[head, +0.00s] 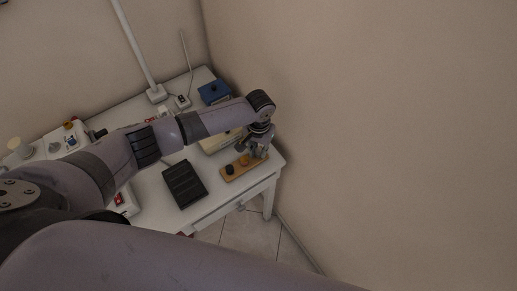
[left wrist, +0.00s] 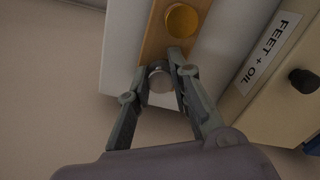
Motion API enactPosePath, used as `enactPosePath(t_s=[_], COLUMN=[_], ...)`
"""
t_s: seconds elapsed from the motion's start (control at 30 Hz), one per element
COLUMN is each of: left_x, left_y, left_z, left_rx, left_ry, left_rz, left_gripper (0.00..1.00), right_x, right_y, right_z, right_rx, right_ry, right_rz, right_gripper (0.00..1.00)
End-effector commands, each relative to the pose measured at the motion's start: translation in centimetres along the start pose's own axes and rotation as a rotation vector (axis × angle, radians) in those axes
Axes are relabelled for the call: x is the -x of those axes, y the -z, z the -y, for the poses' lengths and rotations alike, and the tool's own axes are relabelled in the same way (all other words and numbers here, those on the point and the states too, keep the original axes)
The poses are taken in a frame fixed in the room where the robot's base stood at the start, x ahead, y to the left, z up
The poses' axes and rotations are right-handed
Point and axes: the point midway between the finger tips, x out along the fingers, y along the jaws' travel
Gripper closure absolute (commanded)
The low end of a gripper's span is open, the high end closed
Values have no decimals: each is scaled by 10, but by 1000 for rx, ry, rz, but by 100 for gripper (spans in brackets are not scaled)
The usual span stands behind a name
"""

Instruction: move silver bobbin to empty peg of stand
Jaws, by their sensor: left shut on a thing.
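The stand is a narrow wooden strip (head: 236,173) near the right front corner of the white table. It also shows in the left wrist view (left wrist: 154,42). A dark bobbin (head: 229,169) and a golden-orange bobbin (head: 244,160) stand on it; the golden one is large in the left wrist view (left wrist: 182,20). My left gripper (head: 258,149) points down at the stand's right end. In the left wrist view, its fingers (left wrist: 162,75) are shut on the silver bobbin (left wrist: 159,80), at the strip's end. I cannot tell whether the bobbin touches the strip. My right gripper is not in view.
A black ridged pad (head: 184,184) lies left of the stand. A blue box (head: 214,92) is at the back. The table edge and wall are close on the right.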

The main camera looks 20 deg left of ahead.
Motion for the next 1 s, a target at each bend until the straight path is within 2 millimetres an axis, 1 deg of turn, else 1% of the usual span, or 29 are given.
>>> enactPosePath(t_s=[0.6, 0.63, 0.9, 1.0], left_x=[-4, -4, -4, -4], left_y=[0, 0, 0, 0], left_z=[0, 0, 0, 0], left_rx=[0, 0, 0, 0], left_ry=[0, 0, 0, 0], left_rz=[0, 0, 0, 0], left_gripper=[100, 80, 62, 57], right_x=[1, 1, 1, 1], right_y=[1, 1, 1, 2], right_z=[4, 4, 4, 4], right_rx=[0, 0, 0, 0], right_ry=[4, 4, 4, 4], right_rz=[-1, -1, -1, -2], right_gripper=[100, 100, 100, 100])
